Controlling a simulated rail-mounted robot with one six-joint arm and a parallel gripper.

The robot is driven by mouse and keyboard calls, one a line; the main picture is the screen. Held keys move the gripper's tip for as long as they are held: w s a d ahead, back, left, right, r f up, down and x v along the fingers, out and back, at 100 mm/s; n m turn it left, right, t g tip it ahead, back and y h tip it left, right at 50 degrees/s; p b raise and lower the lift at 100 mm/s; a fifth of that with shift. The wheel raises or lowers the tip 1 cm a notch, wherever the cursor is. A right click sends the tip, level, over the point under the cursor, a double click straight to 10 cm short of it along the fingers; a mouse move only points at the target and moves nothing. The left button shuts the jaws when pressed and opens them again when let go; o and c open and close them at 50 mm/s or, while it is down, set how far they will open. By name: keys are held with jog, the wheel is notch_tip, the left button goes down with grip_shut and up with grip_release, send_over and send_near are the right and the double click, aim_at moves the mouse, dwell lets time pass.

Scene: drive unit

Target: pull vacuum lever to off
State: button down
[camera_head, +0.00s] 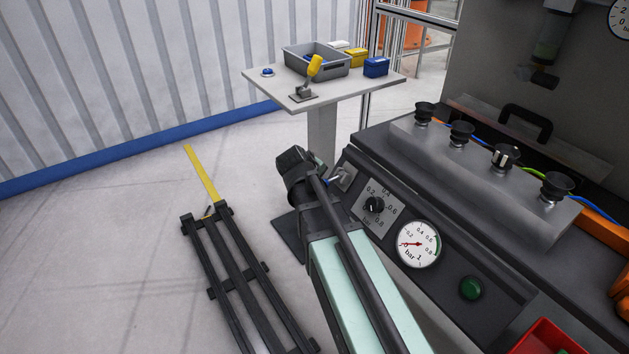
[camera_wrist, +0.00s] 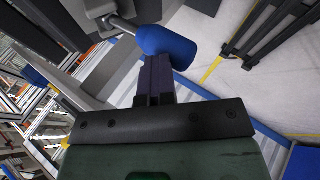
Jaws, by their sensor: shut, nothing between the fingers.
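The lever has a silver shaft (camera_wrist: 122,22) and a blue knob (camera_wrist: 168,40) in the wrist view. In the head view its metal shaft (camera_head: 335,179) shows at the left end of the dark control panel, partly covered by my arm. My gripper (camera_wrist: 157,62) is shut and empty. Its fingertips are right at the blue knob in the wrist view; I cannot tell whether they touch it. In the head view my wrist hides the fingers and the knob.
On the panel are a black dial (camera_head: 374,205), a pressure gauge (camera_head: 417,244) with its needle near 0, and a green button (camera_head: 471,288). Several black suction cups (camera_head: 461,132) stand behind. A side table (camera_head: 277,84) holds a grey bin (camera_head: 317,62).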

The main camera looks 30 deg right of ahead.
jog(key=shift+s+a+f, duration=0.1)
jog(key=shift+s+a, duration=0.05)
jog(key=r+p, duration=0.6)
jog(key=shift+s+a, duration=0.2)
jog(key=shift+a, duration=0.05)
jog(key=s+a+r+p, duration=0.3)
jog(key=a+r+p, duration=0.1)
jog(key=a+p, duration=0.1)
jog(key=shift+s+a+r, duration=0.25)
jog(key=shift+a+r, duration=0.05)
jog(key=shift+r, duration=0.1)
